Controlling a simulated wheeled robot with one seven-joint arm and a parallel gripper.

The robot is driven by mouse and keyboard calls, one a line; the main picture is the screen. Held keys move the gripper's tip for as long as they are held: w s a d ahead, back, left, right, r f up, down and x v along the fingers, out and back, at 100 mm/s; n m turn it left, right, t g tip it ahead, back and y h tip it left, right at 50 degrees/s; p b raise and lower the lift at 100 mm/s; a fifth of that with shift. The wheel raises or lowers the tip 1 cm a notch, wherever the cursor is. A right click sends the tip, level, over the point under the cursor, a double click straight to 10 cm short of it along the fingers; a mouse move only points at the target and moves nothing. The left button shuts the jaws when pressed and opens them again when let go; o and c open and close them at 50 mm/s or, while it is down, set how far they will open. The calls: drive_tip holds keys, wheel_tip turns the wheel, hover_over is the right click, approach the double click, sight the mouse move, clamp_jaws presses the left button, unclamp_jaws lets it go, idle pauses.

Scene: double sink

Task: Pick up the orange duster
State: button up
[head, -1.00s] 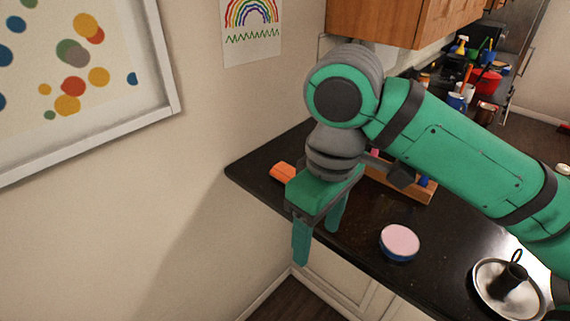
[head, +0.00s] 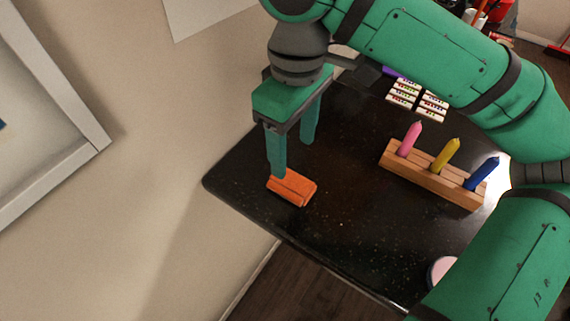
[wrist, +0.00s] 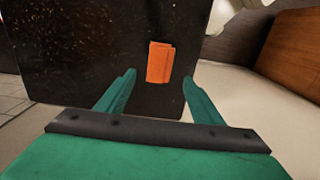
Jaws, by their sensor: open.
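The orange duster (head: 292,188) lies flat on the black countertop near its left corner. It is a small orange block with a groove along it. My gripper (head: 292,158) is open and empty above the counter, pointing down, and in the head view its near finger overlaps the duster's back edge. In the wrist view the duster (wrist: 160,62) lies ahead of the fingertips, between their lines and nearer the right finger. My gripper (wrist: 158,80) shows both fingers apart with nothing between them. I cannot tell the exact height above the duster.
A wooden holder (head: 432,176) with pink, yellow and blue pens stands to the right. White strips with coloured marks (head: 418,97) lie behind it. A round pink-topped item (head: 442,270) is near the front edge. The wall is close on the left. Counter around the duster is clear.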

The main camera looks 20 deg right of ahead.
sight(292, 181)
wheel_tip(292, 181, down, 4)
drive_tip(key=shift+w+r, duration=0.1)
drive_tip(key=shift+s+d+f, duration=0.1)
drive_tip(key=shift+s+f, duration=0.1)
drive_tip(key=shift+f, duration=0.6)
drive_tip(key=f, duration=0.4)
drive_tip(key=shift+w+f, duration=0.35)
drive_tip(key=shift+f, duration=0.05)
drive_tip(key=c, duration=1.1)
